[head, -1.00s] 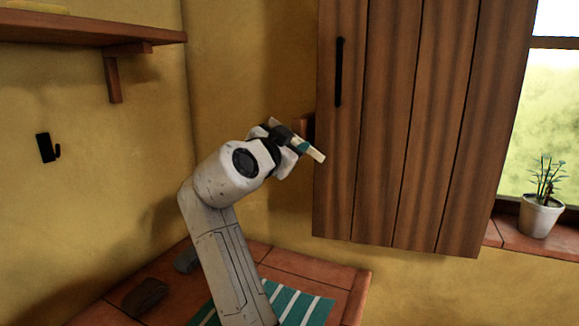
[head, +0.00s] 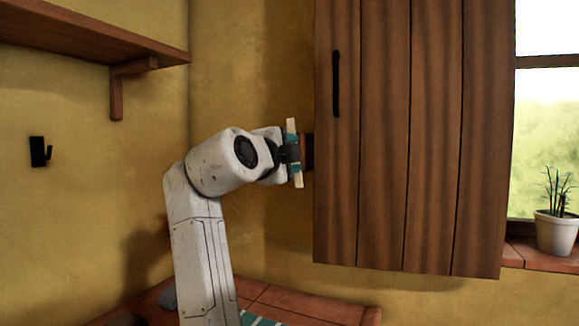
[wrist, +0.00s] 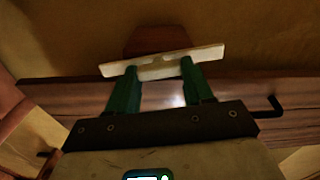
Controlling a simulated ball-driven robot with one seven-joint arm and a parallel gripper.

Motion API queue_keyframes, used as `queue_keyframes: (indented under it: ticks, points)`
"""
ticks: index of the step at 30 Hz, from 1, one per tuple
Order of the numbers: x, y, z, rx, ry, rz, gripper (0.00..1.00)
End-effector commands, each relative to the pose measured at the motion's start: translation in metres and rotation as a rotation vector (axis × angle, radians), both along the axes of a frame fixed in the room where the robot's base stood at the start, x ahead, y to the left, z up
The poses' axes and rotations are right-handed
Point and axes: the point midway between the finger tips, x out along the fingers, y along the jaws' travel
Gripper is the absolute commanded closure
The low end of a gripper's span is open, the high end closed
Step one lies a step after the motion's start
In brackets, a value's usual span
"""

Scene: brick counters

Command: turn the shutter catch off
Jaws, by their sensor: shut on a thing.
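The shutter catch is a cream bar (head: 298,180) beside the left edge of the wooden shutter (head: 385,150). It stands almost upright in the head view. My gripper (head: 294,153) is at the bar's middle, which it partly hides. In the wrist view the cream bar (wrist: 205,54) runs across the picture, slightly tilted. The green fingers of my gripper (wrist: 156,70) are shut on it. A brown wooden block (wrist: 155,39) shows behind the bar, and its edge shows beside the shutter in the head view (head: 307,151).
A black handle (head: 336,84) is on the shutter. A wooden shelf (head: 90,38) and a black hook (head: 38,152) are on the left wall. A potted plant (head: 556,232) stands on the right sill. A tiled counter (head: 300,302) lies below my arm.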

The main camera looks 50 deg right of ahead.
Motion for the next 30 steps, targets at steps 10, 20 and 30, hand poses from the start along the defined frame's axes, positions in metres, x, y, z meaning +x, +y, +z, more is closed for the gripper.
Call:
queue_keyframes:
  ticks: [10, 20, 30]
  points:
    - [-0.0002, 0.0003, -0.0031, 0.052, -0.132, -0.001, 1.00]
    - [-0.0003, 0.0000, -0.0028, 0.062, -0.157, -0.003, 1.00]
    - [-0.0004, -0.0002, -0.0029, 0.062, -0.157, -0.003, 0.39]
